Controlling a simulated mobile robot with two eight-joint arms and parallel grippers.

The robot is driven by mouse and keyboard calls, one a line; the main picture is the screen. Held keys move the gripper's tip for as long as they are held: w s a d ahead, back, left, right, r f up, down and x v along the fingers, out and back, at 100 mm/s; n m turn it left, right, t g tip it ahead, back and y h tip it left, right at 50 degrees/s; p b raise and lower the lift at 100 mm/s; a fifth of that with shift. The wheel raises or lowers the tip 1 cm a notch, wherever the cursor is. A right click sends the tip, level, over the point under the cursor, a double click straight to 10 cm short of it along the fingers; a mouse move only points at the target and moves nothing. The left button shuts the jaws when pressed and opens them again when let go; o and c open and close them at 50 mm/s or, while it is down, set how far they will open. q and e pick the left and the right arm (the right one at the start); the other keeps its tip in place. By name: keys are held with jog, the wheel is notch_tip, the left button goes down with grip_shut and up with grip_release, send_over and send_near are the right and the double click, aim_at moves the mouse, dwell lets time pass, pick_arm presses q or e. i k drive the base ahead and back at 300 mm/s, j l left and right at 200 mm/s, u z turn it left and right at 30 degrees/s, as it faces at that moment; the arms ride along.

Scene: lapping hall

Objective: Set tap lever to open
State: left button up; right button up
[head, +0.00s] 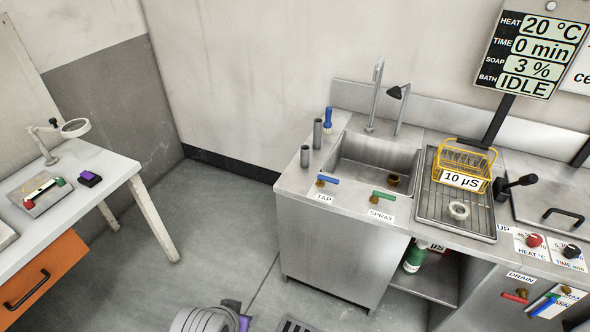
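The tap lever (330,181) is a small blue handle on a brass valve at the front left of the sink counter, above the TAP label (325,198). It points to the right, roughly along the counter's front edge. The green spray lever (384,195) sits to its right, above the SPRAY label (381,215). The tall tap spout (375,95) rises behind the sink basin (365,160); I can make out no water running from it. Neither of my grippers is clearly in view.
Grey cylinders (305,156) and a blue-topped item stand left of the basin. A yellow wire basket (465,165) stands on the draining tray (425,205) to the right. A table (115,178) stands at left. Floor (215,230) before the sink cabinet is mostly clear.

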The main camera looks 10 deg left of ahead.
aim_at(321, 178)
jog(key=i+j, duration=0.2)
jog(key=i, duration=0.2)
jog(key=i+j+u, duration=0.1)
jog(key=i, duration=0.3)
jog(key=i+j, duration=0.3)
jog(key=i, duration=0.1)
